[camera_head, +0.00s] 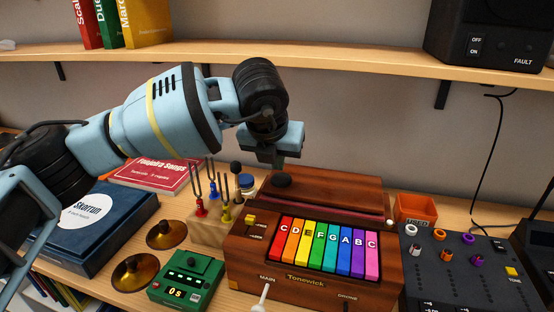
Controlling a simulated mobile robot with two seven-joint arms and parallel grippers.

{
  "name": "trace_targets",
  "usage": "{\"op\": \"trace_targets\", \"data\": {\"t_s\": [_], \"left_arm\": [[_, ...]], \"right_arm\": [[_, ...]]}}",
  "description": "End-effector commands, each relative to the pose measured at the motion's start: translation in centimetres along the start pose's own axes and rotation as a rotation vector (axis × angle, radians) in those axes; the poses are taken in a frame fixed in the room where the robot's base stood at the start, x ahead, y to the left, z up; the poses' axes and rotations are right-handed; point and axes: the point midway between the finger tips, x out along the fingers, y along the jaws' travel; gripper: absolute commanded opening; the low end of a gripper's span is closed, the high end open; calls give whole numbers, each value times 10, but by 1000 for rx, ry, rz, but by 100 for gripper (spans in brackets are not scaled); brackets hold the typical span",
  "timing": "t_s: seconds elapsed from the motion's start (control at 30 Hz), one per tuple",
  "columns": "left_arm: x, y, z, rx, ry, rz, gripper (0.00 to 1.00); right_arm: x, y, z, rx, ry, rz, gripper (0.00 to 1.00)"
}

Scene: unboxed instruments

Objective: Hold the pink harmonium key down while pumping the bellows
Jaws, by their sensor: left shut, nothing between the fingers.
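The wooden harmonium (300,289), labelled Tonewick, stands on the table with a row of coloured keys. The pink key (371,262), marked C, is at the right end of the row, and nothing touches it. The right gripper is not in view.
Tuning forks (212,190) in a wooden block, brass cymbals (166,234) and a green timer box (186,277) stand left of the harmonium. A dark mixer (462,268) and an orange bin (415,209) stand right. A shelf (340,61) runs above.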

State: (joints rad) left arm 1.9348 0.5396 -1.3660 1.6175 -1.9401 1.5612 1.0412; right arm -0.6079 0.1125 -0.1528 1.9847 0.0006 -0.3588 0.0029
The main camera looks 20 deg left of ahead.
Motion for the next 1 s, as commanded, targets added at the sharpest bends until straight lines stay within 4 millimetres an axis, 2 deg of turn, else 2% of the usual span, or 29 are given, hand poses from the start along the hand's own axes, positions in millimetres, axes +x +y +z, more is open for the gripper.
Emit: {"op": "trace_targets", "data": {"t_s": [1.0], "left_arm": [[25, 0, 0, 0, 0, -1, 0]], "right_arm": [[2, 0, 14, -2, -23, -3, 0]]}}
